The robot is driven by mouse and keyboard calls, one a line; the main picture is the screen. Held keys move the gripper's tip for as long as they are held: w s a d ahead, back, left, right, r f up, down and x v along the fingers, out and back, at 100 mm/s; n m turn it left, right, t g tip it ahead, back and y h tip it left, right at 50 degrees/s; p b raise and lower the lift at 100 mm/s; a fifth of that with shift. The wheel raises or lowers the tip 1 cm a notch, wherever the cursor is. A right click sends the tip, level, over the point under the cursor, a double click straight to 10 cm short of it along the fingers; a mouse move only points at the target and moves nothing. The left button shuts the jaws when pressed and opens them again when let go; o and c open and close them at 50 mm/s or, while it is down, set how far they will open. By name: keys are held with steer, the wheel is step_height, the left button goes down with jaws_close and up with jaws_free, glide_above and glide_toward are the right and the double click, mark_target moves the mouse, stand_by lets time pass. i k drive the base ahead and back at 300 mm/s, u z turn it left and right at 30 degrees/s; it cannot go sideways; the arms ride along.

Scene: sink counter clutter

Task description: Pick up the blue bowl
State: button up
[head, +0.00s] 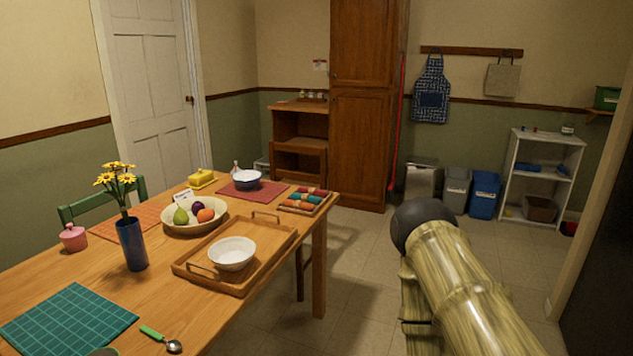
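A small bowl (247,181) with a dark blue outside and a pale inside stands upright on a red placemat (268,192) at the far end of the wooden table. It looks like the blue bowl. A white bowl (232,255) sits nearer, on a wooden tray (262,272) with handles. Part of my arm shows at the lower right, over the floor and apart from the table. My gripper itself does not show.
A fruit bowl (178,229), a blue vase (132,246) of yellow flowers and a tray (304,208) of colored rolls share the table (180,310). A yellow butter dish (201,179) stands left of the blue bowl. The floor (350,270) right of the table is clear.

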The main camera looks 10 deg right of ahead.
mark_target(247, 179)
steer(key=z, duration=1.45)
steer(key=i, duration=1.75)
steer(key=u, duration=2.1)
